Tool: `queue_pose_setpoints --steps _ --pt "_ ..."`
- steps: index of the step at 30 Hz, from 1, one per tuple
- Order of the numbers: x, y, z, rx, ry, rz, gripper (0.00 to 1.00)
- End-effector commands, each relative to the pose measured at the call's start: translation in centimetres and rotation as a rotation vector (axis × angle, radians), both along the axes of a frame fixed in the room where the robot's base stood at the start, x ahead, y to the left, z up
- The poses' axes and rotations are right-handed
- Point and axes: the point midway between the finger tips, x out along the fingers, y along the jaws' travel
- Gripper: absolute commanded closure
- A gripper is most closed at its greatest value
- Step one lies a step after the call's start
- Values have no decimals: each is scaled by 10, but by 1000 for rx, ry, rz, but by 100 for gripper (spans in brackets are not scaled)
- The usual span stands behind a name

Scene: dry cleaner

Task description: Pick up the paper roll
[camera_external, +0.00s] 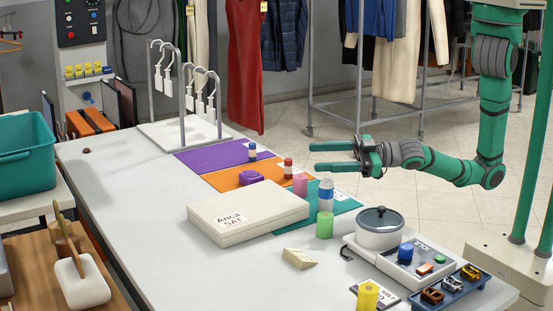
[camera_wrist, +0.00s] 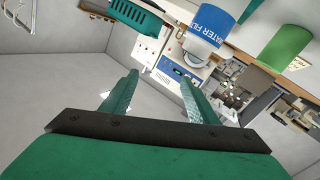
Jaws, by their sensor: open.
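My gripper (camera_external: 314,157) is open and empty, held level above the far side of the white table (camera_external: 170,235), its fingers pointing left. Both fingers also show in the wrist view (camera_wrist: 158,84), with nothing between them. No item is plainly marked as the paper roll. Roll-shaped candidates are a pink cylinder (camera_external: 300,186), a light green cylinder (camera_external: 324,225) and a yellow cylinder (camera_external: 368,296). The pink and green ones stand below my gripper; the yellow one is at the front. The wrist view shows a green cylinder (camera_wrist: 288,46) at upper right.
A blue-and-white water filter (camera_external: 326,197) stands between the pink and green cylinders. A cream box (camera_external: 247,214), a lidded pot (camera_external: 380,228) and a tray of small parts (camera_external: 447,295) are nearby. A white rack (camera_external: 187,95) stands at the back.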

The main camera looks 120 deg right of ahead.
Motion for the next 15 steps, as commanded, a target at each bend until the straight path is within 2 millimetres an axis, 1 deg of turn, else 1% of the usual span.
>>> queue_pose_setpoints --steps 1,6,12,15 --pt "11 -12 13 -7 -17 -44 46" --pt "34 -56 43 -13 -37 -201 46" --pt "49 -100 72 35 -47 -389 46" --pt "51 -119 81 79 -44 -481 46"
